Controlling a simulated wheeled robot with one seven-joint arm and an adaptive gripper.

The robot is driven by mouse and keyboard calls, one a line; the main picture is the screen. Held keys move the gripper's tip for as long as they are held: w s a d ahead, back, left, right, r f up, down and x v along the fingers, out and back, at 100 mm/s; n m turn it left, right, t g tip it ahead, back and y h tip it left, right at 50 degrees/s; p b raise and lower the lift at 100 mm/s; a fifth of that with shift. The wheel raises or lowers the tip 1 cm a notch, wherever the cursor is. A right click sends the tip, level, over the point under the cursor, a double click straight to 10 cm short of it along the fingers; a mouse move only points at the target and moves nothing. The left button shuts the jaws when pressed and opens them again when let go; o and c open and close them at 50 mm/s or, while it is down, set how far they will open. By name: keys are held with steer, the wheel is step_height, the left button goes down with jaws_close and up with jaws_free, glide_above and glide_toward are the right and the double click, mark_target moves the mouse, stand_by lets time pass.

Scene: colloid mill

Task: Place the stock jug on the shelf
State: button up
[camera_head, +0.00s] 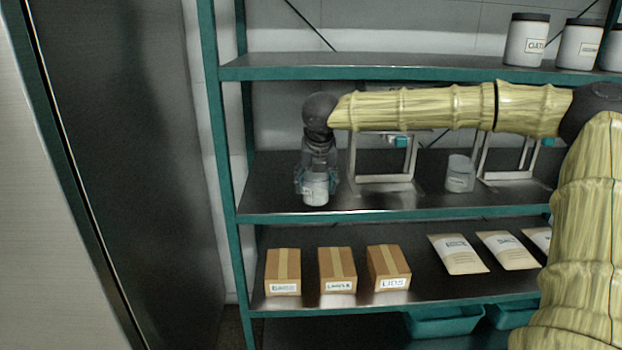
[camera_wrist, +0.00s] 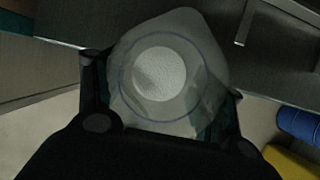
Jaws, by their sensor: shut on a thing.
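The stock jug (camera_head: 315,189) is a small clear vessel with whitish contents and a pale label. My gripper (camera_head: 316,178) points down and is shut around it at the left part of the middle shelf (camera_head: 270,196). In the wrist view I look down into the jug (camera_wrist: 200,42), with a white round surface inside, between the two dark fingers of my gripper (camera_wrist: 165,95). The jug looks upright. I cannot tell whether its base touches the shelf.
A similar jug (camera_head: 460,174) stands further right on the middle shelf, between metal stands (camera_head: 384,180). White jars (camera_head: 527,40) stand on the top shelf. Cardboard boxes (camera_head: 338,271) and paper packets (camera_head: 458,254) lie below. A teal upright (camera_head: 222,150) borders the left.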

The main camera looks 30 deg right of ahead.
mark_target(320, 186)
steer(key=shift+s+a+r, duration=0.1)
steer(key=shift+s+a, duration=0.2)
steer(key=shift+s, duration=0.6)
steer(key=shift+s+a+r, duration=0.1)
steer(key=shift+s+a, duration=0.2)
steer(key=shift+s, duration=0.55)
